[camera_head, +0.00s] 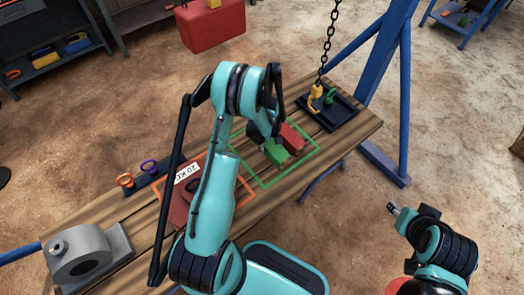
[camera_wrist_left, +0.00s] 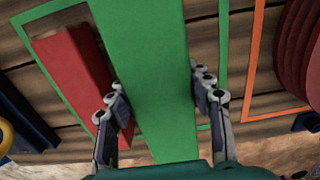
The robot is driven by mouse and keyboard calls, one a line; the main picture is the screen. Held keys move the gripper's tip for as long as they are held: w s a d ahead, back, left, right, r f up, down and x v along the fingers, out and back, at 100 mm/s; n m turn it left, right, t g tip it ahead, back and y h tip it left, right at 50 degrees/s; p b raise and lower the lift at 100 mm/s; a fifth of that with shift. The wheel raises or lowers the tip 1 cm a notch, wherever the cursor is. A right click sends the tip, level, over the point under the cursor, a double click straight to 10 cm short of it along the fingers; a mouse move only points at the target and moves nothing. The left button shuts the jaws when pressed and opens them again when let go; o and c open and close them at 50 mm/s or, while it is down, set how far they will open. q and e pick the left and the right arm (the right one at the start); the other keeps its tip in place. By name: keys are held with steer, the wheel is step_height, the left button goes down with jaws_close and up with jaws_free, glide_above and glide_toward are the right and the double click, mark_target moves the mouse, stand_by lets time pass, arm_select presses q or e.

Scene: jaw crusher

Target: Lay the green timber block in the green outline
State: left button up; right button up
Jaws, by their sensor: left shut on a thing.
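The green timber block (camera_head: 277,153) is held by my left gripper (camera_head: 262,140), over or on the area inside the green outline (camera_head: 291,170) on the plank table. In the left wrist view the green block (camera_wrist_left: 145,70) runs lengthwise between the two fingers (camera_wrist_left: 163,105). The outline's edge (camera_wrist_left: 222,60) shows to the right of it. I cannot tell whether the block touches the wood. A red block (camera_head: 293,137) lies close beside it; it also shows in the wrist view (camera_wrist_left: 68,72). My right gripper (camera_head: 393,209) is at the right, away from the table; its jaws are unclear.
An orange outline (camera_head: 161,213) with a red 20 kg weight (camera_head: 178,205) is to the left. A dark tray (camera_head: 345,112) under a hanging chain (camera_head: 327,45) with a yellow hook (camera_head: 316,93) is to the right. A grey machine part (camera_head: 80,255) sits at the left end.

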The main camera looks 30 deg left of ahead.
arm_select(q)
steer(key=a, duration=0.1)
steer(key=a+f, duration=0.1)
steer(key=a+f+b, duration=0.1)
steer(key=shift+a+f, duration=0.25)
steer(key=shift+a, duration=0.1)
step_height(320, 180, down, 4)
steer(key=shift+r+b, duration=0.1)
steer(key=shift+b, duration=0.95)
steer(key=shift+r, duration=0.1)
steer(key=o, duration=1.6)
